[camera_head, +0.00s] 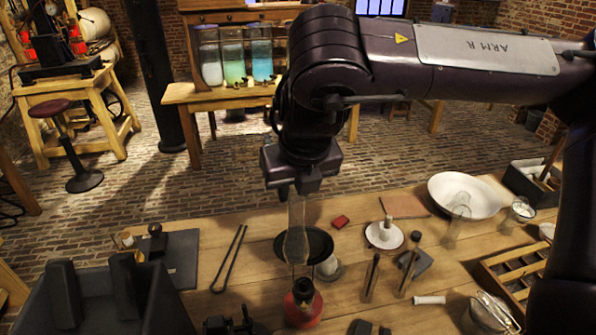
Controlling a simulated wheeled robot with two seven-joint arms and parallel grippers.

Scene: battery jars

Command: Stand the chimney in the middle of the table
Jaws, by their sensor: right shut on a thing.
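The clear glass chimney (296,238) hangs upright below my right gripper (296,192), which is shut on its upper end. The chimney's lower end shows just above the red lamp base (303,306) in the picture. I cannot tell whether it touches the lamp or is in front of or behind it. A dark round plate (320,243) shows behind the chimney on the wooden table (225,310). My left gripper is not in view.
Black tongs (230,258) lie left of the chimney. A dark grey holder (100,310) fills the front left.

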